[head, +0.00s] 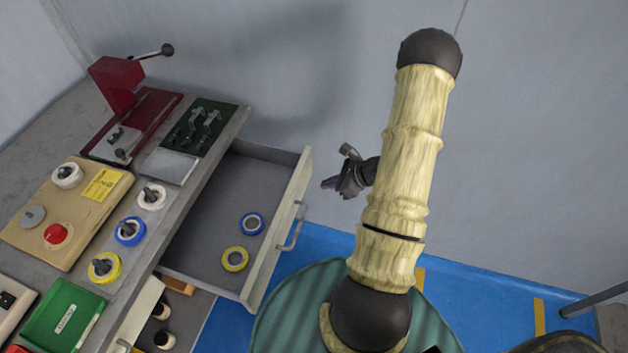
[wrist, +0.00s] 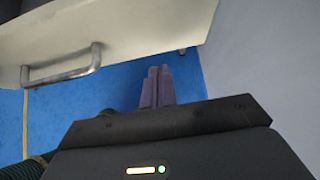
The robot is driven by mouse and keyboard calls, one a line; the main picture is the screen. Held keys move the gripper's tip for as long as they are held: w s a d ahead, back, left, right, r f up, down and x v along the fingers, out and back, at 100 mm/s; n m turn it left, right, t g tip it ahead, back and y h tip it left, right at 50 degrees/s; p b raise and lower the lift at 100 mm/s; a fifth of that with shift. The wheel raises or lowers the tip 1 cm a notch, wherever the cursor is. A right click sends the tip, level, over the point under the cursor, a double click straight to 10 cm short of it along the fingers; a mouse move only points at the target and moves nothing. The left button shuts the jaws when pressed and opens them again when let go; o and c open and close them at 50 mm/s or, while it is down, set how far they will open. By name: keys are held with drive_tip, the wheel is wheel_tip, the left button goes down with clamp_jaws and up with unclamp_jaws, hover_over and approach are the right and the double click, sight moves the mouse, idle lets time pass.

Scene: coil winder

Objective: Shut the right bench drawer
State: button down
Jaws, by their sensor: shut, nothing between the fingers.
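The right bench drawer (head: 205,215) is pulled open from the bench. It holds a blue tape ring (head: 252,223) and a yellow tape ring (head: 235,259). A bar handle (head: 293,228) is on its pale front panel; the front and handle (wrist: 62,76) also show in the wrist view. My gripper (head: 326,184) is just right of the far end of the drawer front, apart from it in the head view. In the wrist view my gripper's fingers (wrist: 157,72) are together and empty, to the right of the handle.
A second drawer (head: 165,325), lower left, is also partly open with dark-and-white items inside. The bench top carries a red press (head: 118,85), a control panel (head: 65,210) and a green bin (head: 62,315).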

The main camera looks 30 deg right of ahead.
sight(305, 183)
drive_tip(key=w+a, duration=0.3)
drive_tip(key=shift+w+a+f+p, duration=0.1)
drive_tip(key=shift+f+p, duration=0.15)
drive_tip(key=shift+p, duration=0.05)
drive_tip(key=shift+w, duration=0.1)
